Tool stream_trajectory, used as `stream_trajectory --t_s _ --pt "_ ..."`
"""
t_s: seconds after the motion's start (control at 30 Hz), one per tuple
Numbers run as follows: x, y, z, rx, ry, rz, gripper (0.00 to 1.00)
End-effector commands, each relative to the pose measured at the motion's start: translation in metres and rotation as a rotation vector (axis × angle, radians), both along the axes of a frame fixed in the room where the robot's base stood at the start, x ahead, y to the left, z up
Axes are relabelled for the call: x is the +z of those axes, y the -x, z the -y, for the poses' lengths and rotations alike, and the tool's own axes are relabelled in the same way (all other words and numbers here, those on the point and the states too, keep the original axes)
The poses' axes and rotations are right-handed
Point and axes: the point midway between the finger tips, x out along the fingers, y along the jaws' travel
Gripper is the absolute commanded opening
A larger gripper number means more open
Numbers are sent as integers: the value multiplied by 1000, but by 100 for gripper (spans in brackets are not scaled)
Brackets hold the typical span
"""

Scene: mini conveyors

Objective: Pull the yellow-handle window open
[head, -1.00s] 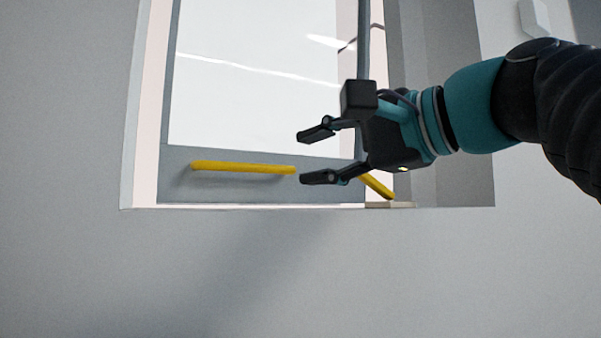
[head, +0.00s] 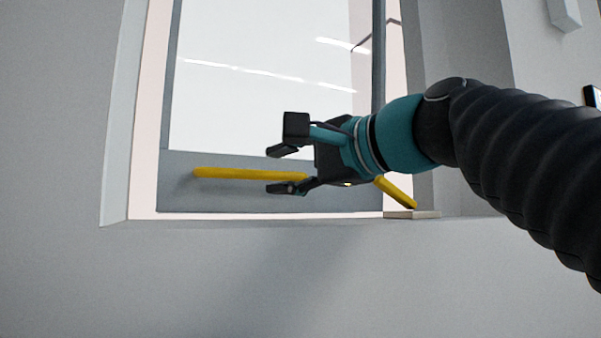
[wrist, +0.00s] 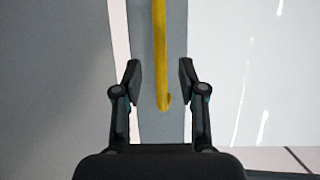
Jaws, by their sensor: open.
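The window (head: 300,197) has a grey frame around a bright pane and is set in a wall recess. A long yellow handle (head: 235,174) runs along its bottom rail. My gripper (head: 277,170) is open, and in the head view it overlaps the right end of the handle. In the wrist view the handle (wrist: 161,50) runs down the picture, and its bent end lies between the two open fingers (wrist: 158,85). Neither finger appears to touch it. The head view hides part of the handle's right end behind my gripper.
A second, shorter yellow bar (head: 397,193) slants down to a small pale block (head: 412,214) at the recess's lower right. The recess side wall stands right of the window. The plain wall (head: 250,280) below is clear.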

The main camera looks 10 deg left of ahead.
Motion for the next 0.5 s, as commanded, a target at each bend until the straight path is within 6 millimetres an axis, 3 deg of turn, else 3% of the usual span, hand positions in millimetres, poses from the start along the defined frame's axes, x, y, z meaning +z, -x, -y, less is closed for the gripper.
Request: stream_trajectory --t_s 0.2,0.5 --pt "-3 -21 -30 3 1 -1 41" --pt "-5 -34 -47 0 0 0 41"
